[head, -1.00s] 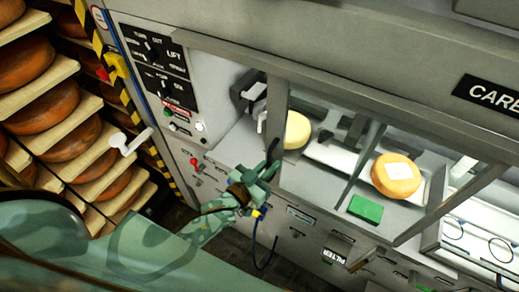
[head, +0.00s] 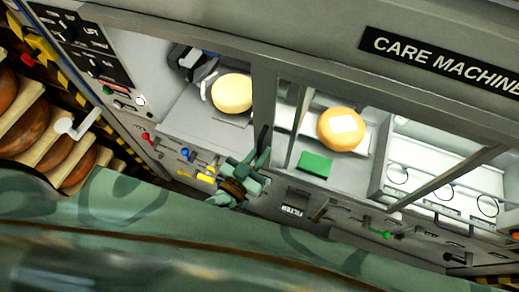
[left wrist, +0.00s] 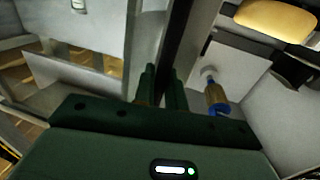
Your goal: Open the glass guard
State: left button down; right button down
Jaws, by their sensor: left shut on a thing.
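The glass guard (head: 264,98) is a framed clear panel on the front of the care machine. Its left upright now stands to the right of the plain cheese wheel (head: 232,93), leaving that bay uncovered. My left gripper (head: 259,157) is shut on the black handle (head: 263,137) at the guard's lower left edge. In the left wrist view, the left gripper's fingers (left wrist: 162,88) close around the dark upright bar (left wrist: 181,45). The labelled cheese wheel (head: 341,130) sits behind the glass. My right gripper is out of view.
A green block (head: 315,164) lies near the labelled wheel. Colored knobs and levers (head: 185,153) line the panel below the bays.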

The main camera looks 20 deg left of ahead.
pick_arm(q)
jog(key=c, duration=1.6)
grip_release()
jog(key=shift+o, duration=0.2)
jog(key=b+v, duration=0.3)
jog(key=v, duration=1.3)
jog(key=shift+s, duration=0.1)
